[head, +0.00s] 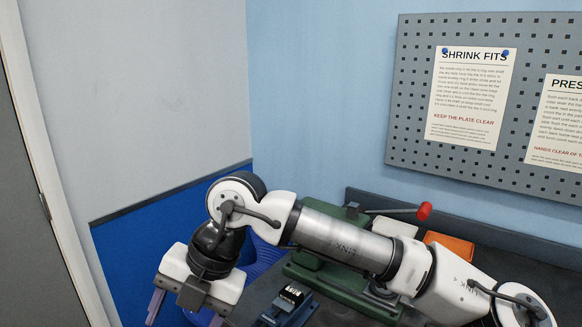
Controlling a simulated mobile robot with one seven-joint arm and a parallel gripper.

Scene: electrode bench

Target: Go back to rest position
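My gripper (184,312) hangs at the lower left of the head view, below its white hand, left of the bench. Its two fingers are spread wide apart, and the lower frame edge cuts off their tips. I see nothing clearly held between them. Something blue shows behind the fingers. My arm stretches from the lower right across the view, over the dark bench (258,290), and bends down at the wrist.
A green press (305,272) with a red-knobbed lever (424,211) stands under my arm. A blue fixture (287,305) sits at the front. Orange (452,246) and pale items lie behind. A blue mesh object (263,256) is near my wrist. A pegboard (412,90) hangs on the wall.

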